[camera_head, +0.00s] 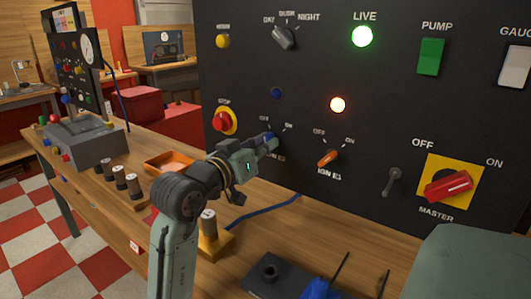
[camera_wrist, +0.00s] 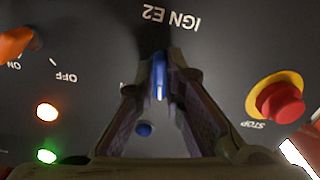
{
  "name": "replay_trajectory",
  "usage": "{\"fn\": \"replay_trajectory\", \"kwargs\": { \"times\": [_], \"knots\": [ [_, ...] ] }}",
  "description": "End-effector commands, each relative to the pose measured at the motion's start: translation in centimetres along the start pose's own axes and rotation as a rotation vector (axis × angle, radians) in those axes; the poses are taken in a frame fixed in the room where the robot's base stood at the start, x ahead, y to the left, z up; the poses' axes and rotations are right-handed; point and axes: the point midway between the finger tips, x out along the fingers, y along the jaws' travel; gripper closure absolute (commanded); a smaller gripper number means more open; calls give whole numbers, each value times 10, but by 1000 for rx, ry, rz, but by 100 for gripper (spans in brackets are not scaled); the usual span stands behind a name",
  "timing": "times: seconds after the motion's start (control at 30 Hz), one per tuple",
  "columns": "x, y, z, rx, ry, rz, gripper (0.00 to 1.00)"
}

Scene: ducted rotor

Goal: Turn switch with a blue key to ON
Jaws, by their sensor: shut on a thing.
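The blue key (camera_wrist: 159,76) is in the IGN E2 switch on the dark panel. My gripper (camera_wrist: 160,82) is shut on it, with a fingertip on either side. In the head view, a bit of the blue key (camera_head: 268,135) shows behind my gripper (camera_head: 271,143), below the switch's OFF and ON marks. My fingers hide most of the key and the switch, so I cannot tell which mark the key points to.
Right of it is the orange IGN E1 key (camera_head: 328,158), by a lit orange lamp (camera_head: 337,105). A red STOP button (camera_head: 222,121) is at left. The red MASTER switch (camera_head: 448,186) is far right. An orange tray (camera_head: 168,163) lies on the bench.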

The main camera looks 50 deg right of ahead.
Motion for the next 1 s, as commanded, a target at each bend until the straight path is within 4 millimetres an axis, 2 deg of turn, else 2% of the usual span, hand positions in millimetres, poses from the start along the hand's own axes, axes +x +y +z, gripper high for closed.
{"fn": "replay_trajectory", "kwargs": {
  "times": [0.6, 1.0],
  "knots": [
    [0, -2, 3, 583, 0, -1, 100],
    [0, -1, 1, 851, 0, 0, 100]
  ]
}}
